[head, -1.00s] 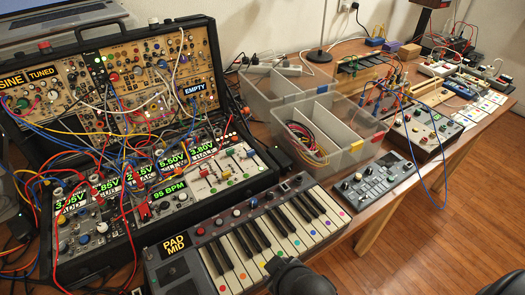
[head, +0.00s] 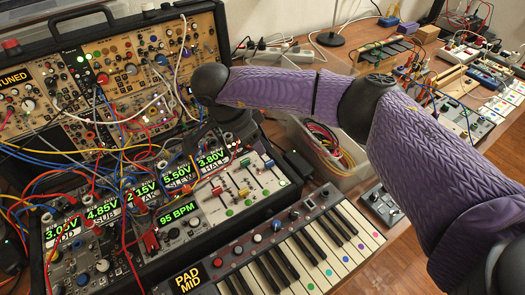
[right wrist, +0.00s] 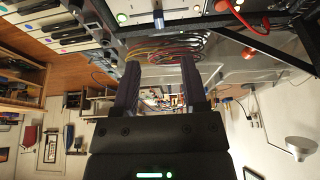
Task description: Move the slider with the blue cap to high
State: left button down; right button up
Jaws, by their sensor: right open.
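The white slider panel (head: 236,190) lies flat in the lower half of the synth case, with several coloured caps. A blue cap (head: 269,164) seems to show near its upper right edge; it is too small to be sure. My right gripper (head: 212,138) hangs over the case just above and behind the panel, in front of the patch cables. In the right wrist view my right gripper (right wrist: 159,75) is open, with nothing between its dark fingers. Part of a white panel shows beyond them at the top. My left gripper is not in view.
Patch cables (head: 125,150) crowd the modules left of the panel. A keyboard (head: 300,250) stands in front of the case. A clear bin (head: 350,178) with cables sits to the right, under my right arm. Small devices (head: 470,120) cover the far right table.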

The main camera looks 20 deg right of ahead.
aim_at(269, 163)
jog(key=b+x, duration=0.2)
jog(key=x, duration=0.7)
jog(key=shift+s+b, duration=0.1)
jog(key=shift+b, duration=0.2)
jog(key=shift+d+f, duration=0.25)
jog(key=shift+f, duration=0.15)
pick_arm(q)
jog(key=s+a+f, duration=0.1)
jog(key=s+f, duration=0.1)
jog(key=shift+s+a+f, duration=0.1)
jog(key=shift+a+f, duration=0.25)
pick_arm(e)
grip_shut()
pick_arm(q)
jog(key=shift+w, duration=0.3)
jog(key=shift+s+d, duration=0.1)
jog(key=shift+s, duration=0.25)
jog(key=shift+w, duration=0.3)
